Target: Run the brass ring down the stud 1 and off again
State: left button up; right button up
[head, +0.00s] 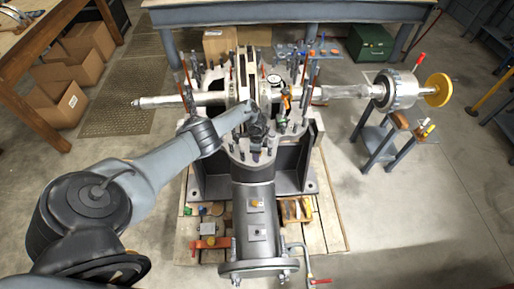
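The split casing (296,157) stands open in the middle of the head view, with several upright dark studs (295,127) along its flange. I cannot tell which stud is stud 1. My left arm reaches in from the left, and my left gripper (258,140) is over the near part of the casing, close to the studs. It looks dark and small, and its fingers cannot be made out as open or shut. I cannot make out the brass ring; the gripper or arm may hide it. My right gripper is not in view.
A shaft (340,92) lies across the casing, with a coupling (400,90) and a yellow wheel (438,90) on its right end. Tall rods (306,75) stand at the casing's back. A pallet (330,225) lies below. A blue-grey stand (385,145) is at right.

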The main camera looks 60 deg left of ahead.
pick_arm(q)
jog(key=n, duration=0.3)
jog(key=shift+r, duration=0.2)
jog(key=shift+f+n, duration=0.2)
jog(key=shift+n, duration=0.1)
jog(key=shift+c, duration=0.4)
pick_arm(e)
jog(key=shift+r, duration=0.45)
pick_arm(q)
jog(key=shift+r, duration=0.15)
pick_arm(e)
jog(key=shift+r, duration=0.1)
pick_arm(q)
notch_tip(320, 180, up, 4)
jog(key=p, duration=0.4)
jog(key=shift+r, duration=0.15)
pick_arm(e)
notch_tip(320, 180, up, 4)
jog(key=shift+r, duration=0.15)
pick_arm(q)
jog(key=shift+s+a, duration=0.1)
jog(key=shift+a, duration=0.05)
